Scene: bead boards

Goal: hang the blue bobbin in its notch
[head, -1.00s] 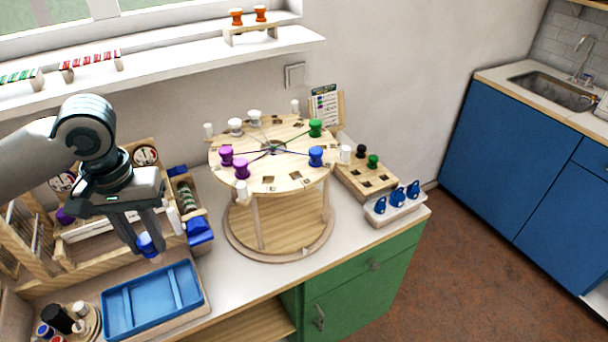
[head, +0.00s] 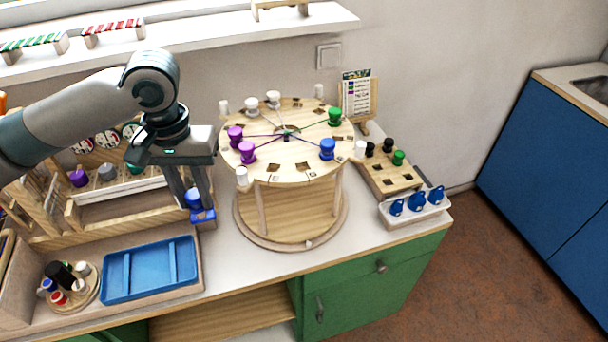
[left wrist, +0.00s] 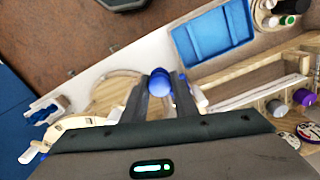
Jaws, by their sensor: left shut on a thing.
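My left gripper (head: 194,204) is shut on a blue bobbin (head: 193,197), held in the air left of the round wooden board. In the left wrist view the blue bobbin (left wrist: 158,82) sits between the two dark fingers (left wrist: 161,88). The round board (head: 290,165) stands on posts over a round base. It carries a second blue bobbin (head: 327,149) at its right, two purple bobbins (head: 247,152) at its left, a green bobbin (head: 335,117) and white ones (head: 273,99). Threads run from its middle to coloured bobbins. Square dark openings (head: 302,167) show in it. I cannot tell which notch is the bobbin's.
A blue tray (head: 150,269) lies at the front left, beside a round stand of spools (head: 70,284). A wooden rack (head: 120,197) stands behind. A peg block (head: 390,178) and a white holder with blue pieces (head: 416,208) are at the right. A card (head: 357,95) stands behind.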

